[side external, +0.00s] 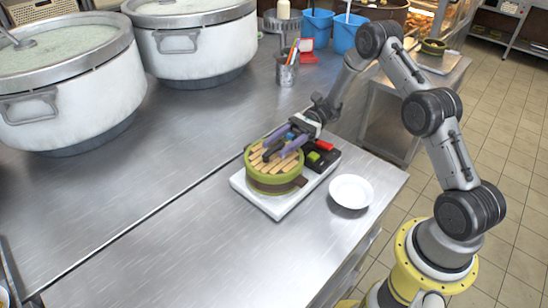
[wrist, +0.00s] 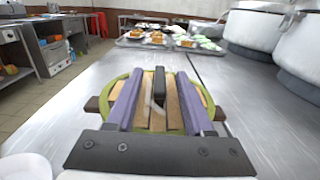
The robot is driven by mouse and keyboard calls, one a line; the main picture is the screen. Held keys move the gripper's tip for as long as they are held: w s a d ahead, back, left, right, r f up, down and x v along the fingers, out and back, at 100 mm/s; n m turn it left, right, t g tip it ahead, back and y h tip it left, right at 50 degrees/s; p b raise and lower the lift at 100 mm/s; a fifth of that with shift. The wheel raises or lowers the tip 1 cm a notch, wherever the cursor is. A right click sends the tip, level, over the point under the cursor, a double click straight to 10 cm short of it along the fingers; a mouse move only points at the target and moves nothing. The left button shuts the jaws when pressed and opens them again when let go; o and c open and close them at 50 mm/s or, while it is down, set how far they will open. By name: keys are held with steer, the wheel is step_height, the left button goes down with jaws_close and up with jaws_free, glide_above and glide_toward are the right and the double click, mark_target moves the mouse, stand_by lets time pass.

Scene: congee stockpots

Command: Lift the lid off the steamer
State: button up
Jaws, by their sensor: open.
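The round steamer (side external: 270,184) has a green body with brown parts at its side and stands on a white board (side external: 262,204). Its lid (side external: 257,161) has light wooden slats inside a green rim and lies on top. In the wrist view the lid (wrist: 173,112) lies under my fingers, with a dark upright handle (wrist: 159,84) at its middle. My gripper (side external: 277,147) is over the lid, with its two purple fingers apart. In the wrist view the gripper (wrist: 158,76) has one finger on each side of the handle, with gaps visible. Whether the fingertips touch the lid is unclear.
A black holder (side external: 320,156) with green and red items sits right beside the steamer. A white bowl (side external: 350,191) stands near the counter's right edge. Two large stockpots (side external: 195,45) are at the back left. A utensil cup (side external: 287,72) stands behind. The counter left of the steamer is clear.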

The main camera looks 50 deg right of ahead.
steer(key=shift+a, duration=1.05)
jaws_close()
